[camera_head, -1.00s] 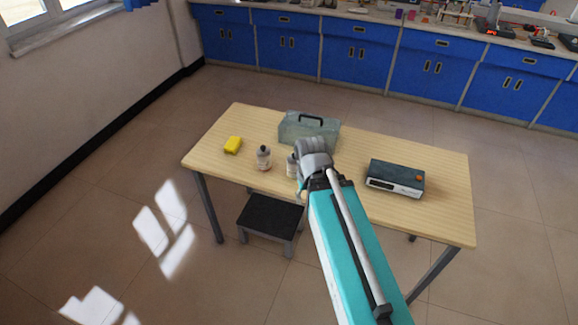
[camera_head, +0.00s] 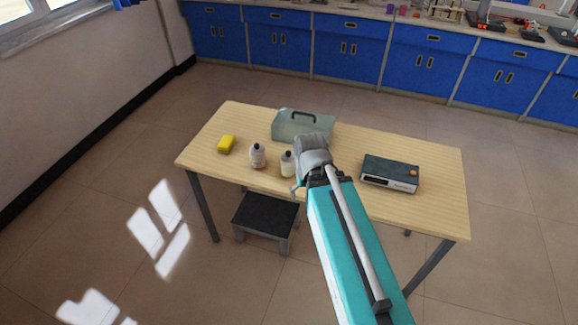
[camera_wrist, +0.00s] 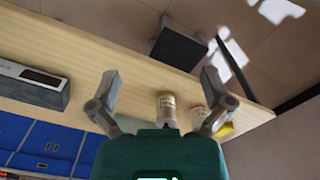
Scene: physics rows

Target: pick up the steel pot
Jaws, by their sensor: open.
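I see no steel pot in either view; part of the table is hidden behind my arm in the head view. My gripper (camera_wrist: 160,84) is open and empty, its two fingers spread over the wooden table (camera_head: 440,200). In the wrist view a small bottle with a tan label (camera_wrist: 166,108) appears between the fingers, without visible contact. In the head view two white bottles, one with a dark cap (camera_head: 257,156) and one beside my wrist (camera_head: 287,163), stand upright near the table's front edge.
A translucent box with a dark handle (camera_head: 290,126) stands behind my wrist, and a dark device with an orange knob (camera_head: 390,172) stands to the right. A black-topped stool (camera_head: 265,216) is by the table's front. Blue cabinets line the back.

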